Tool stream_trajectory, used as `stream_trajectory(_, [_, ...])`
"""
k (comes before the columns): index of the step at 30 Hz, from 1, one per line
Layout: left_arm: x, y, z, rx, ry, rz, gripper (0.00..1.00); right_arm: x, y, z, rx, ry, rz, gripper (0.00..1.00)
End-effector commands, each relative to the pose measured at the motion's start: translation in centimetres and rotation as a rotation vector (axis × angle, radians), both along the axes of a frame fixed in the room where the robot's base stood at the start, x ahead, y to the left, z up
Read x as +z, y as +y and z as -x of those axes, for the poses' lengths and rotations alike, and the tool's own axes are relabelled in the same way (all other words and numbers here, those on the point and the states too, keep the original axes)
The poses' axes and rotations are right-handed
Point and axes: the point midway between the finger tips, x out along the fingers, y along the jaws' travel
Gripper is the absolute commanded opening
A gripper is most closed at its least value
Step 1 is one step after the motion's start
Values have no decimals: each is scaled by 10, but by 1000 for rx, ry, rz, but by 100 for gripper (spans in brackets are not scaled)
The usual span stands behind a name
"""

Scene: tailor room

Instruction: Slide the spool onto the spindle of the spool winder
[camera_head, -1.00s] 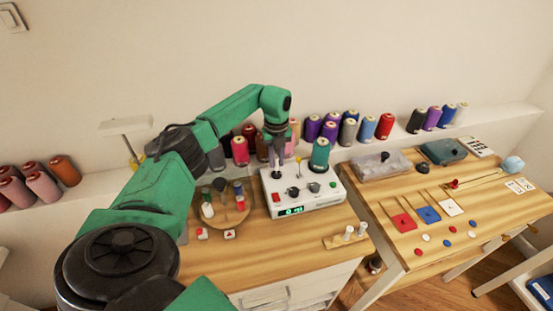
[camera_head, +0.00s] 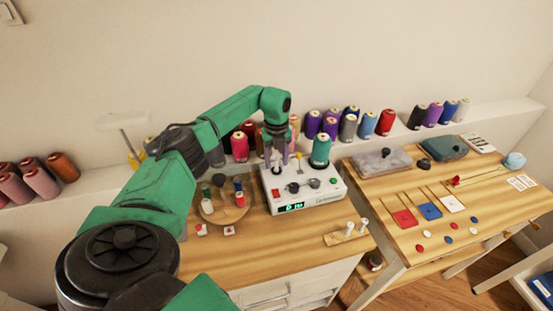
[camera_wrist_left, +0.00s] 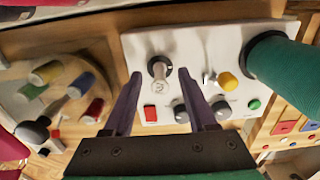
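The white spool winder (camera_head: 318,195) stands on the wooden table, with a lit green display, a red switch and knobs. My left gripper (camera_head: 277,165) points down over its back left part. The left wrist view shows the gripper (camera_wrist_left: 162,97) open, its two purple-grey fingers apart. Between and beyond the fingertips, a small pale cylinder (camera_wrist_left: 158,82) stands at a dark ring on the winder. It looks like the spool on the spindle, but the spindle itself is hidden. Neither finger touches it in that view. My right gripper is not in view.
A large teal thread cone (camera_head: 321,150) stands at the winder's right rear. A round wooden holder (camera_head: 226,215) with small coloured spools is left of it. A wooden block (camera_head: 341,239) with pale spools lies in front right. Thread cones line the shelf behind.

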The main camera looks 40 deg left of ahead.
Motion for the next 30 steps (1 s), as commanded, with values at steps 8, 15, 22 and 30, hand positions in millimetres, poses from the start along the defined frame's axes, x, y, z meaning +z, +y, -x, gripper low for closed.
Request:
stream_trajectory(8, [1, 0, 0, 0, 0, 0, 58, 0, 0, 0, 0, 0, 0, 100])
stream_trajectory(15, [30, 1, -1, -1, -4, -1, 58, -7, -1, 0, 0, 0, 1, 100])
stream_trajectory(22, [96, 0, -1, 0, -6, 0, 58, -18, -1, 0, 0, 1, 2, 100])
stream_trajectory(30, [144, 0, 0, 1, -1, 1, 58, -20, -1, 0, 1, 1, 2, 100])
